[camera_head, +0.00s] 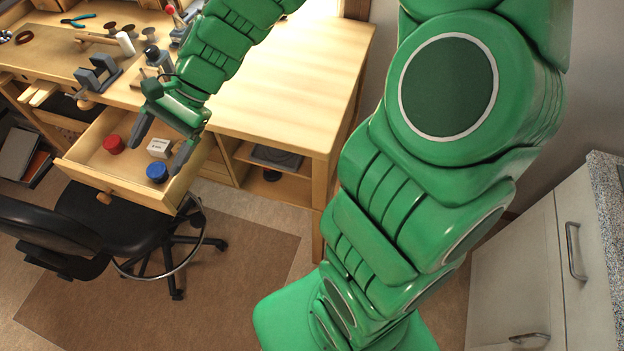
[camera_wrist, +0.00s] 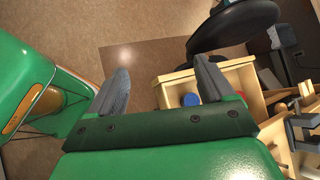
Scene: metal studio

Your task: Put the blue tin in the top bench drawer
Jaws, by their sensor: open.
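The blue tin (camera_head: 157,172) lies inside the open top bench drawer (camera_head: 133,194), near its right front corner. It also shows in the wrist view (camera_wrist: 190,99), beside one finger. My gripper (camera_head: 163,150) is open and empty above the drawer, its fingers spread apart. In the wrist view my gripper (camera_wrist: 160,90) shows both grey fingers with nothing between them. The tin is apart from the fingers as far as I can see.
A red tin (camera_head: 113,144) and a small white box (camera_head: 159,147) also lie in the drawer. A black swivel chair (camera_head: 110,222) stands in front of it. The workbench (camera_head: 290,100) holds tools and a vise at the left; its right part is clear.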

